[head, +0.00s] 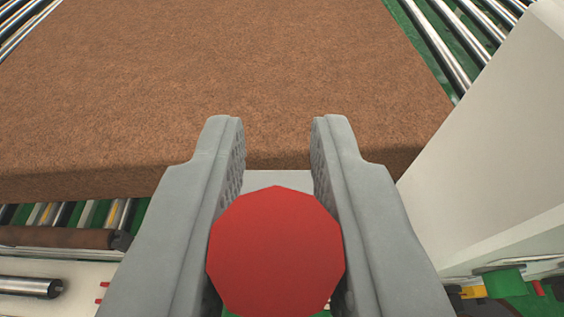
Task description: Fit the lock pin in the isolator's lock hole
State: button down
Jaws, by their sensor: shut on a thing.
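My gripper (278,150) reaches up from the bottom of the head view, with its two grey fingers on either side of a red round-ended piece. I take this red piece (276,250) to be the lock pin; its flat end faces the camera and hides the rest of it. The fingers are shut on it. A pale grey surface (279,180) shows just beyond the red end, between the fingers; I cannot tell what it belongs to. I cannot make out the isolator or its lock hole.
A large brown mattress-like slab (220,80) lies beyond the gripper on metal rollers (437,40). A big pale panel (500,140) stands close on the right. At the lower left are a brown roller (55,237) and a metal rod (30,287).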

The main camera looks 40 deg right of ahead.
jog(key=shift+f, duration=2.9)
jog(key=shift+f, duration=3.15)
jog(key=c, duration=1.2)
grip_release()
jog(key=shift+s, duration=0.1)
jog(key=v, duration=1.7)
jog(key=shift+a+r, duration=0.1)
jog(key=shift+a, duration=0.05)
